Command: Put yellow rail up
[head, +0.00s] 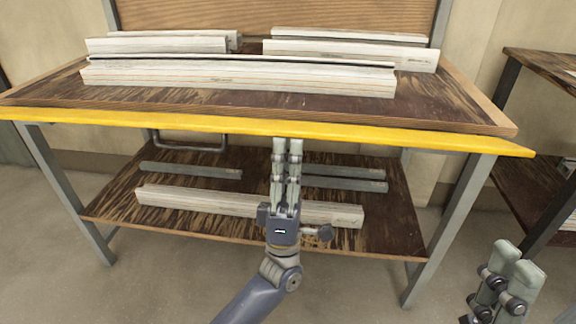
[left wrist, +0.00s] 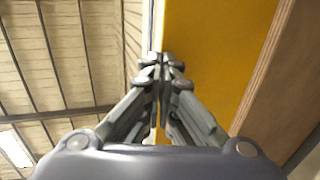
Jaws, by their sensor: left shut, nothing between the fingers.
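The yellow rail (head: 270,130) is a long bar along the front edge of the workbench, tilted a little lower at its right end in the head view. In the left wrist view the rail (left wrist: 212,45) fills the upper middle as a broad yellow face. My left gripper (head: 287,144) is shut and empty, fingers pointing up. Its tips are at the rail's lower edge in the head view; I cannot tell whether they touch it. The tips (left wrist: 165,62) also show against the rail's side in the wrist view. My right gripper (head: 517,258) is at the lower right, fingers together, apart from the rail.
Several pale beams (head: 240,78) lie on the dark bench top (head: 440,108). The lower shelf (head: 395,215) holds another pale beam (head: 180,200) and grey bars (head: 190,169). A metal leg (head: 432,240) stands at the right. Another bench (head: 545,75) is at the far right.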

